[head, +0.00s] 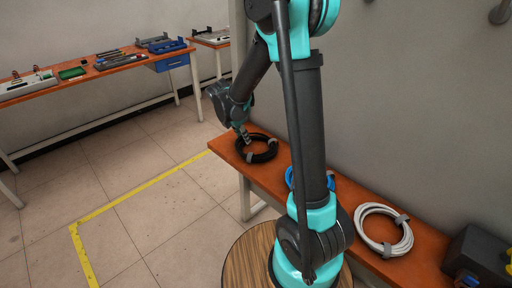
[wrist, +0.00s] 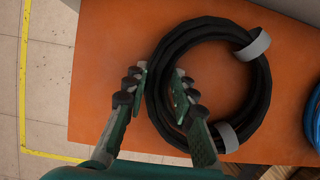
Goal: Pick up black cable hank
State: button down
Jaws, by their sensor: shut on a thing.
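The black cable hank (head: 268,155) is a coiled ring with two grey straps, at the far left end of the orange bench (head: 340,188). In the wrist view the hank (wrist: 263,90) fills the middle right and appears to lie flat on the bench. My gripper (head: 244,138) is at the left side of the hank. In the wrist view my gripper (wrist: 160,78) has one finger outside the ring and one inside it, shut on the left stretch of cable between them. Part of that stretch is hidden by the fingers.
A blue cable hank (head: 290,177), partly hidden by my arm, and a white cable hank (head: 366,212) lie farther right on the bench. A dark box (head: 478,255) stands at its right end. The wall is close behind; open floor lies left.

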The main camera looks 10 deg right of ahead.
notch_tip(320, 180, up, 20)
dwell(0.9)
dwell(0.5)
